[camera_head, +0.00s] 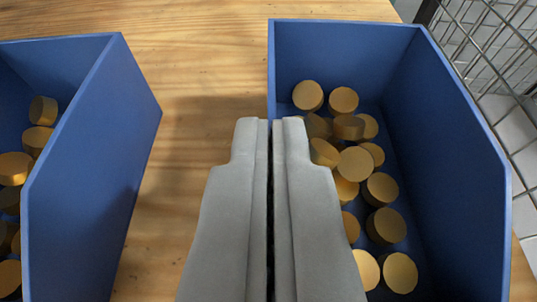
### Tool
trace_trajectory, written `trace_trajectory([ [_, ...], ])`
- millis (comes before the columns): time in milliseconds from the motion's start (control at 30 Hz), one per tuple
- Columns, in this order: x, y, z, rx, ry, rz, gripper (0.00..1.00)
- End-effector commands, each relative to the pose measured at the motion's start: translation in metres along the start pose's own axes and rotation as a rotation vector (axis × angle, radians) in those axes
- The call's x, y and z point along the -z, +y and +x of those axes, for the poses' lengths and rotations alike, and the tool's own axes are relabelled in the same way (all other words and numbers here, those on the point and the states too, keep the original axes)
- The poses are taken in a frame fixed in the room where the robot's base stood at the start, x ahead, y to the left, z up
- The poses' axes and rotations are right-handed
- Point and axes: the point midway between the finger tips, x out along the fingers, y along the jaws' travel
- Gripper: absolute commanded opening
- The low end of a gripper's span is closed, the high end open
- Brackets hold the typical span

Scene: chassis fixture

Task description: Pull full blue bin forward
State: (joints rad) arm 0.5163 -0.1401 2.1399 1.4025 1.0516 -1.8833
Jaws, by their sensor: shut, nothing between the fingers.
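Two blue bins stand on a wooden table. The right blue bin (490,160) holds many wooden discs (356,163) lying loosely on its floor. The left blue bin (85,200) is cut off by the left picture edge and also holds several discs (15,168). I cannot tell which of them counts as full. My gripper (270,122) is shut and empty. In the picture its fingertips overlap the left wall of the right bin. I cannot tell whether they touch that wall. The gripper hides part of that wall and some discs.
The wooden table (200,60) is bare between the two bins and behind them. A metal wire mesh (490,45) stands along the right side, close to the right bin, with light tiles (505,115) seen beyond it.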

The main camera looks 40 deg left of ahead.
Motion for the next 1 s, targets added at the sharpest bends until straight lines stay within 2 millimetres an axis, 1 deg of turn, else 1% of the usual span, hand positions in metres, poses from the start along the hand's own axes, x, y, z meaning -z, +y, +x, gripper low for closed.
trace_trajectory([
  [33, -0.011, 0.000, -0.001, 0.002, -0.013, 0.010, 0.00],
  [433, -0.012, -0.001, -0.003, 0.003, -0.014, 0.010, 0.00],
  [567, -0.008, 0.000, -0.004, 0.003, -0.014, 0.009, 0.00],
  [700, 0.002, -0.001, -0.008, 0.002, -0.013, 0.008, 0.00],
  [833, 0.004, 0.000, -0.007, 0.003, -0.011, 0.008, 0.00],
  [967, 0.007, 0.003, 0.000, 0.005, -0.015, 0.008, 0.00],
  [1000, 0.006, 0.003, -0.004, 0.003, -0.014, 0.008, 0.00],
])
